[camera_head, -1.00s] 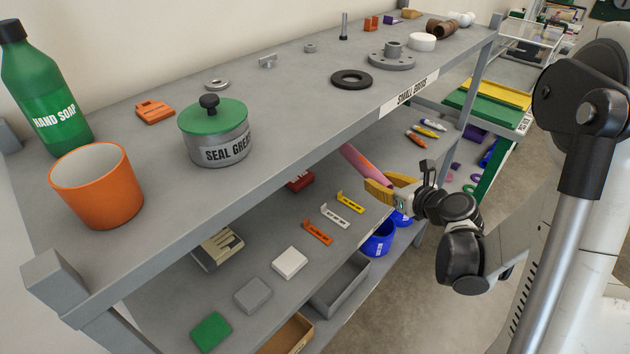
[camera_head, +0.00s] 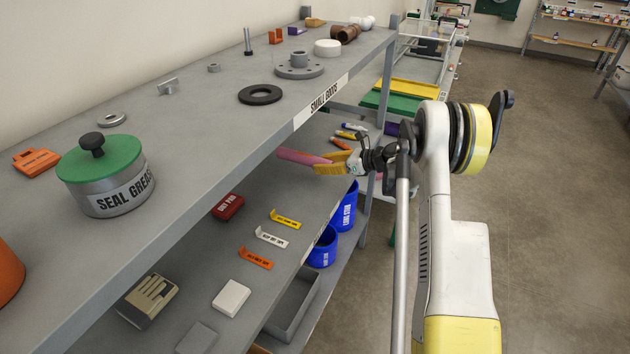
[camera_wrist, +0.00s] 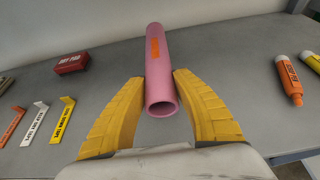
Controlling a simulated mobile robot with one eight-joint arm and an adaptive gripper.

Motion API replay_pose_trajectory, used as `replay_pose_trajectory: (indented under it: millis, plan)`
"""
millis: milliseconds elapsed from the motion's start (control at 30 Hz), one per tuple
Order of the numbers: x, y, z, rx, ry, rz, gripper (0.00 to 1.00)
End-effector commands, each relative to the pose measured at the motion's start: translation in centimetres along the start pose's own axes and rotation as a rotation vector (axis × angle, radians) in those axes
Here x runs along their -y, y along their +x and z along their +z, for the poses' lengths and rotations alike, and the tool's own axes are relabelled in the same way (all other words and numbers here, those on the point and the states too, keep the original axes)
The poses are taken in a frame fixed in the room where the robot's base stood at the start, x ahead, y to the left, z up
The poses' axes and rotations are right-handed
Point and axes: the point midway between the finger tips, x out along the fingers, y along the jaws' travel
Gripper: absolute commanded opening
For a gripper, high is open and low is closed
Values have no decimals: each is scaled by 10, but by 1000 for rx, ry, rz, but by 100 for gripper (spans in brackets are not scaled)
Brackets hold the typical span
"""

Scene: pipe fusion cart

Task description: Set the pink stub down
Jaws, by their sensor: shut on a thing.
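The pink stub (camera_wrist: 159,75) is a pink tube with an orange mark, and its open end faces the wrist camera. It also shows in the head view (camera_head: 300,157) under the edge of the top shelf. My gripper (camera_wrist: 160,88) has two yellow fingers, one on each side of the tube. It is shut on the pink stub in the head view (camera_head: 328,164). The stub is over the grey lower shelf (camera_wrist: 220,60). I cannot tell whether it touches the shelf.
A red box (camera_head: 228,206) and yellow, white and orange labelled brackets (camera_head: 270,237) lie on the lower shelf. Marker-like tubes (camera_wrist: 289,80) lie to the right. The top shelf (camera_head: 210,130) overhangs. Blue bins (camera_head: 323,248) stand below.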

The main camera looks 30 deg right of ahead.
Motion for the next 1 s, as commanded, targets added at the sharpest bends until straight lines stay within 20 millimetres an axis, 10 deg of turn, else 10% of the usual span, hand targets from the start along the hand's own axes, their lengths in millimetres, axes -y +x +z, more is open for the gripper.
replay_pose_trajectory:
  millis: [800, 833, 867, 1000]
  plan:
    - [5, 35, -42, 0, 0, -2, 2]
    - [5, 35, -42, 0, 0, -2, 36]
    - [5, 35, -42, 0, 0, -2, 45]
    - [5, 34, -41, 0, 0, -2, 53]
